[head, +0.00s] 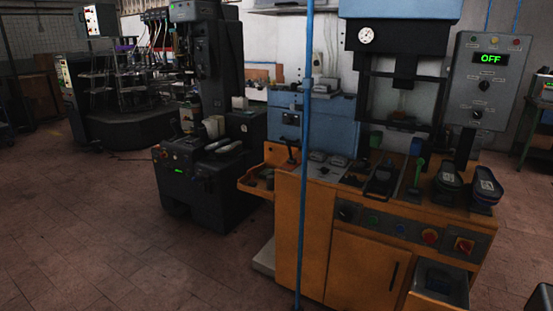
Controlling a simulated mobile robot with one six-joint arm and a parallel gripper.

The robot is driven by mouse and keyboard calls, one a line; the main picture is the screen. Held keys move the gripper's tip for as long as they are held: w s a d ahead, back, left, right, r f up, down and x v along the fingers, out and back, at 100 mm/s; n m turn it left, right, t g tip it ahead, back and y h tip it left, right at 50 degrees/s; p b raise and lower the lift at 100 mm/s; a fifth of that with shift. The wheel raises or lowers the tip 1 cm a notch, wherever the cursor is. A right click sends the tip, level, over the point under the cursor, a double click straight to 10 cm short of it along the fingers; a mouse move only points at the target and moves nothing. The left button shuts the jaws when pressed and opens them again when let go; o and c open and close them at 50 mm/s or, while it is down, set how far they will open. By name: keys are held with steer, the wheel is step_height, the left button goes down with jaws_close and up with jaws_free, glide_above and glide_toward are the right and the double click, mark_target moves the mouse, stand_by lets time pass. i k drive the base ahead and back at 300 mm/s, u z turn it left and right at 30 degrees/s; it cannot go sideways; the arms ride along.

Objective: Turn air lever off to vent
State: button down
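The heel press (402,40) stands at the right, with a blue top, a black head and a round white gauge (366,36). An upright lever with a green handle (418,167) stands on its orange cabinet (365,255). A blue vertical pipe (303,200) runs in front of the cabinet, with a small fitting (307,84) partway up. I cannot tell which of these is the air lever, or its position. My gripper is not in view.
A grey control panel (486,80) shows a green "OFF". Two dark shoe-like forms (484,184) sit on the cabinet top. The cabinet front carries knobs (429,235), and an open bin (440,283) juts out low right. A dark machine (205,175) stands left. Tiled floor (90,240) is clear at front left.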

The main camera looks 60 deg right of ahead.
mark_target(288, 143)
steer(key=z, duration=0.05)
steer(key=i, duration=0.95)
steer(key=u, duration=0.15)
steer(key=k, duration=0.85)
steer(key=z, duration=0.2)
steer(key=i, duration=0.45)
steer(key=u, duration=0.05)
